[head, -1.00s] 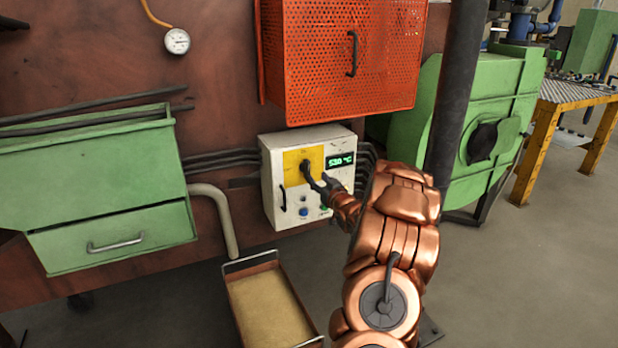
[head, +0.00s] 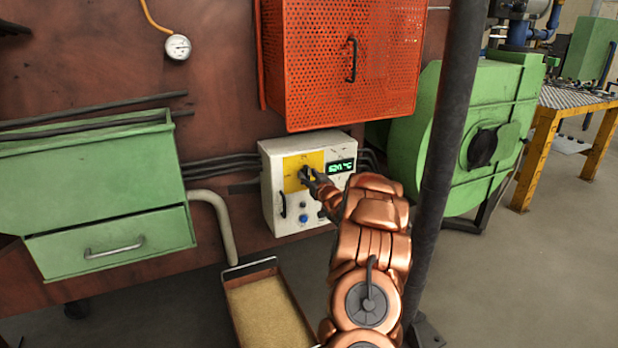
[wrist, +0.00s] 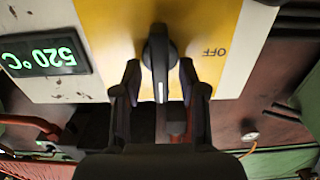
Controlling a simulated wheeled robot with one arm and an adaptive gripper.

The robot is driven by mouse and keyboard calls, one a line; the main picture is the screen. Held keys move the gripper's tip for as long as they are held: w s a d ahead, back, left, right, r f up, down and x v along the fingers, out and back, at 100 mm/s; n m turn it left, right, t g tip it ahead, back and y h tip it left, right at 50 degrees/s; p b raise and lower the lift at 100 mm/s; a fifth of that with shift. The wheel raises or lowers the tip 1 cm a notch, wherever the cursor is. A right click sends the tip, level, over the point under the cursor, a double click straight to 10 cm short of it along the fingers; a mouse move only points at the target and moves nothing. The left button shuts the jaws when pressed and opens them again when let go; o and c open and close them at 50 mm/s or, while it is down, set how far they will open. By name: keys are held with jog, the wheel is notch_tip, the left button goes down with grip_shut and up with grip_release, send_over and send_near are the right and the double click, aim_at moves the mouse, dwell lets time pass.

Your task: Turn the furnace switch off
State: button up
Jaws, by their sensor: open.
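The furnace switch is a black rotary knob (wrist: 158,52) on a yellow plate (wrist: 105,22) of the white control box (head: 270,190). The wrist view is upside down; the knob stands upright there, with its white mark at the lower end. An "OFF" label (wrist: 214,52) sits to its right in that view. My gripper (wrist: 159,76) is open, with one finger on each side of the knob and small gaps showing. In the head view my gripper (head: 309,178) is at the yellow plate and hides most of the knob.
A green digital display (wrist: 45,52) beside the plate reads 520 °C. A black handle (head: 283,204) and blue button (head: 303,218) are lower on the box. An orange perforated guard (head: 330,95) hangs above; a sand-filled tray (head: 230,300) lies below.

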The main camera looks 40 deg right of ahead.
grip_shut()
dwell(0.3)
dwell(0.4)
jog(key=n+b, duration=0.1)
jog(key=n, duration=0.1)
jog(key=n+b, duration=0.1)
jog(key=n, duration=0.1)
jog(key=shift+a+f, duration=0.15)
jog(key=shift+f, duration=0.05)
jog(key=n+b, duration=0.3)
jog(key=n, duration=0.1)
jog(key=shift+a+f+n+b, duration=0.1)
jog(key=shift+f+n+b, duration=0.05)
jog(key=shift+n+b, duration=0.2)
jog(key=n+b, duration=0.8)
jog(key=n, duration=0.1)
jog(key=shift+w+a+f+b, duration=0.1)
jog(key=shift+f+b, duration=0.05)
jog(key=shift+b, duration=0.15)
jog(key=shift+n, duration=0.25)
